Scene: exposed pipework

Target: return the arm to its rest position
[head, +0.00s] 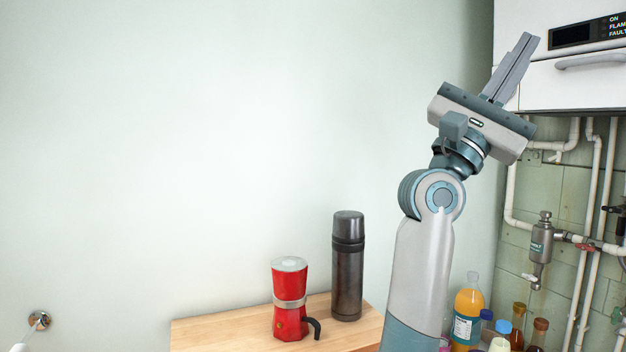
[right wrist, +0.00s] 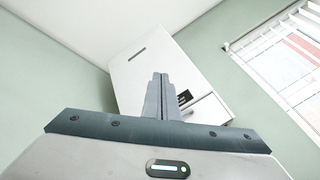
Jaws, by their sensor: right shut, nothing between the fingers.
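My right arm rises from the lower middle right of the head view. Its gripper (head: 526,42) points up and to the right, in front of the left edge of the white boiler as seen here. The fingers are together with nothing between them. In the right wrist view the shut fingers (right wrist: 159,78) point toward the boiler's white casing. I cannot tell how far the fingertips are from the boiler. My left gripper is not in view.
The white boiler (head: 585,84) hangs at upper right above pipes (head: 597,190) and a metal filter (head: 541,245). A wooden surface (head: 225,335) holds a red moka pot (head: 288,295) and a dark flask (head: 347,270). Bottles (head: 467,312) stand right of my arm.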

